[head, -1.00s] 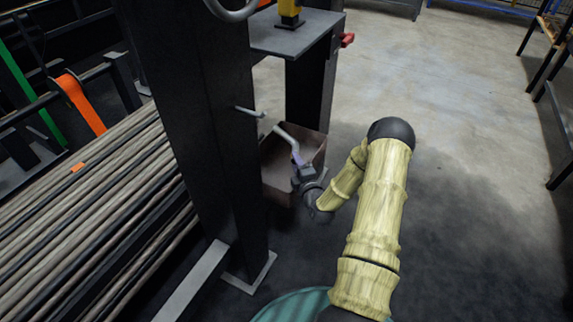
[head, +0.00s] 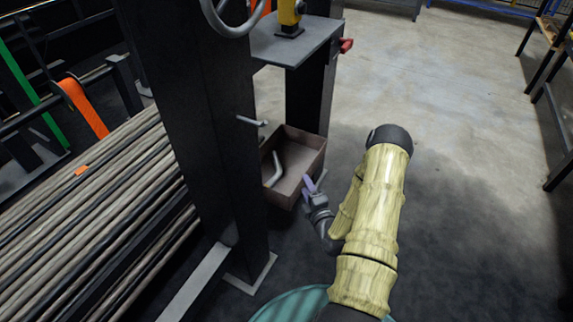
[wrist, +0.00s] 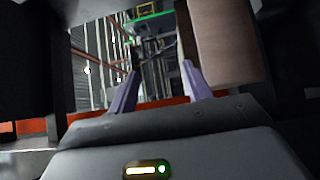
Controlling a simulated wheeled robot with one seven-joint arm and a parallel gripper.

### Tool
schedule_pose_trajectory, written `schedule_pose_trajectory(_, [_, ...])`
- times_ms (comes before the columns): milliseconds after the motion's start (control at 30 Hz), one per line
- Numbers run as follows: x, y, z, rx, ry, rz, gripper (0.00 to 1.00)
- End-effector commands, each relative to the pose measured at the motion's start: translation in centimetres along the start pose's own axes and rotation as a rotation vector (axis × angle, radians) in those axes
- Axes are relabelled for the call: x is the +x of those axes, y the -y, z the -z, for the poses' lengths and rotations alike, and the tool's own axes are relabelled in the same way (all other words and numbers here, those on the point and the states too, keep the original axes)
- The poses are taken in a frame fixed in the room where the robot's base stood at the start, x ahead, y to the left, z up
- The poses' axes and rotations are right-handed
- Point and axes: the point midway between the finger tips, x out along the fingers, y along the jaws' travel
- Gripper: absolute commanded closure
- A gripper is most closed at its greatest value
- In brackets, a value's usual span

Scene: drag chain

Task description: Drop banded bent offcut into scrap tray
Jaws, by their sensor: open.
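The bent offcut (head: 276,167), a pale grey angled piece, lies inside the brown scrap tray (head: 312,143), toward its left side. I cannot make out a band on it at this size. My gripper (head: 310,186), with purple fingers, is just outside the tray's near right edge, apart from the offcut. In the wrist view my gripper (wrist: 158,82) has its fingers spread with nothing between them. A brown surface, likely the tray (wrist: 222,45), stands close beside the right finger there.
A dark post (head: 195,130) with a short grey rod (head: 251,121) stands left of the tray. A dark shelf (head: 298,44) is above and behind it. Long bars (head: 95,215) lie in a rack at left. The concrete floor (head: 460,110) at right is clear.

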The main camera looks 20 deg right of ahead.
Motion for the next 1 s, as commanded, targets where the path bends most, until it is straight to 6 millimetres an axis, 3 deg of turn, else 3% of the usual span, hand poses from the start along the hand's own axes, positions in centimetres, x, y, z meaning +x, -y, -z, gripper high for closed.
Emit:
schedule_pose_trajectory(200, [-4.5,-0.1,0.1,0.002,0.0,0.006,0.5])
schedule_pose_trajectory(400, [-7.2,0.0,0.0,0.002,0.001,0.003,0.5])
schedule_pose_trajectory(1000, [-7.8,0.0,-0.2,0.0,0.006,0.0,0.5])
